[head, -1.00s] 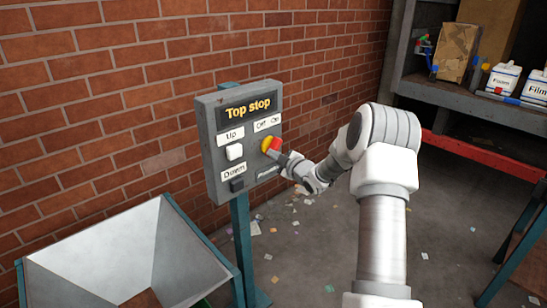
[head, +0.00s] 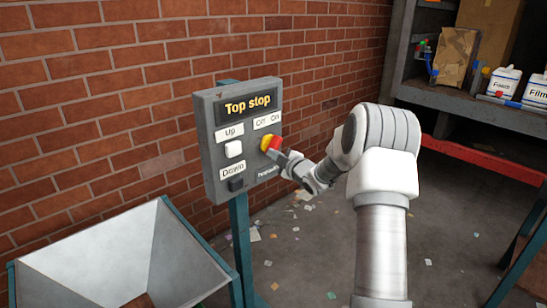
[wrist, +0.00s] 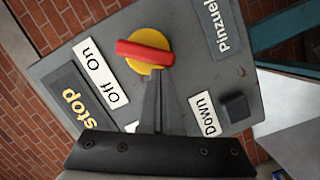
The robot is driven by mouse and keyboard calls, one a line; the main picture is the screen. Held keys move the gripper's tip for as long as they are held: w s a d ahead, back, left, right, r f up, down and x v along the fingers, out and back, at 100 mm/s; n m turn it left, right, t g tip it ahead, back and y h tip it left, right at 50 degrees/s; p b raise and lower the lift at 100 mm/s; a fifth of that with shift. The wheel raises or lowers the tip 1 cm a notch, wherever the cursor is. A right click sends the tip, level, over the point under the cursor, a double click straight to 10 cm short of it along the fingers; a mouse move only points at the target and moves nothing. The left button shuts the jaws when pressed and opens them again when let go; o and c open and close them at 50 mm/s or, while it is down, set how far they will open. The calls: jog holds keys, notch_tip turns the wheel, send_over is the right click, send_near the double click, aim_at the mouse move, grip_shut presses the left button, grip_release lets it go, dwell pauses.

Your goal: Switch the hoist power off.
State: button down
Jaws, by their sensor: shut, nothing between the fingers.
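The grey control box (head: 212,165) stands on a teal post before the brick wall, its display (head: 248,107) reading "Top stop". Its power switch, a red handle on a yellow disc (head: 271,143), sits under the "Off On" label (head: 267,121); it also shows in the wrist view (wrist: 145,52). My gripper (head: 282,157) is at the switch's lower right. In the wrist view my shut, empty fingers (wrist: 158,78) point at the handle, their tips at or very near it; I cannot tell whether they touch. White "Up" (head: 233,149) and dark "Down" (head: 236,184) buttons are on the left.
A metal hopper (head: 125,250) stands at the lower left, below the box. A shelf (head: 455,103) with bottles and a cardboard box is at the right back. The floor between has scattered paper scraps.

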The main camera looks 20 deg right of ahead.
jog(key=shift+w+d+f+n+t+b, duration=0.2)
jog(key=shift+n+b, duration=0.55)
jog(key=shift+b, duration=1.65)
jog(key=shift+s+a+f+n+t+b, duration=0.1)
jog(key=shift+s+f+n+t+b, duration=0.45)
jog(key=shift+b, duration=1.8)
jog(key=shift+w+d+f+n+g+b, duration=0.15)
jog(key=shift+w+n+b, duration=0.6)
jog(key=shift+b, duration=1.65)
jog(key=shift+s+d+f+n+t+b, duration=0.1)
jog(key=shift+d+f+n+t+b, duration=0.1)
jog(key=shift+n+b, duration=1.35)
jog(key=shift+s+d+f+n+t+b, duration=0.15)
jog(key=shift+n+b, duration=0.35)
jog(key=shift+b, duration=1.95)
jog(key=shift+w+d+f+b, duration=0.1)
jog(key=shift+w+f+b, duration=0.1)
jog(key=shift+b, duration=0.75)
